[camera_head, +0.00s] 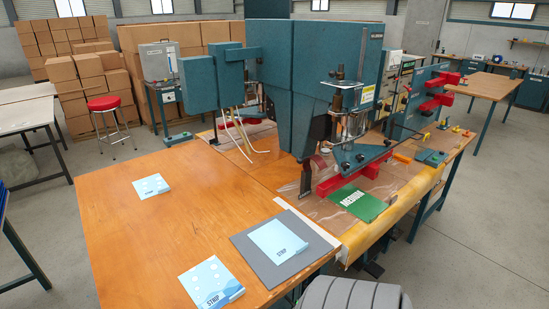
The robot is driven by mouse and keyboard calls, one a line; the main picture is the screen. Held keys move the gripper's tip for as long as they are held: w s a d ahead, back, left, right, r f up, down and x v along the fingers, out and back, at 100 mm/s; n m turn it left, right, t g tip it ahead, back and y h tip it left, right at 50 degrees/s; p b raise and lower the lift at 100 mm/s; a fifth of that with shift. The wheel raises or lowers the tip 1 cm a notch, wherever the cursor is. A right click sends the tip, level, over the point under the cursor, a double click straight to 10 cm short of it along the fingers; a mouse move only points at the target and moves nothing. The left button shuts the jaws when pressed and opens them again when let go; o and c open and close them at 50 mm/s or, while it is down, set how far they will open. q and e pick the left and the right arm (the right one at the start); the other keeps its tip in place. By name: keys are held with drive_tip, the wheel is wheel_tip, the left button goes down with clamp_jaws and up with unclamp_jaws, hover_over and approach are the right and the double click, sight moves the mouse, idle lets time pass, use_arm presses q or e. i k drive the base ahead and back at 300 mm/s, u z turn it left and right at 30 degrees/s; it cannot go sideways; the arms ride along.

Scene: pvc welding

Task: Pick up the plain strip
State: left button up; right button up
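A light blue plain strip (276,238) marked "STRIP" lies flat on a dark grey mat (243,241) near the front right of the wooden table; I see no white dots on it. A second light blue strip (207,279) with white dots and "STRIP" lettering lies on bare wood at the table's front edge. A third, smaller-looking light blue strip (151,186) with pale dots lies farther back on the left. Neither of my grippers shows in this view.
A large teal machine (325,80) stands behind the strips, with a red bar (350,177) at its front. A green "MEDIDA" block (357,203) lies to the right of the mat. The wooden table (150,235) is clear between the strips. A grey ribbed object (352,294) is at the bottom edge.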

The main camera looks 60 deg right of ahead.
sight(278, 242)
drive_tip(key=z, duration=2.2)
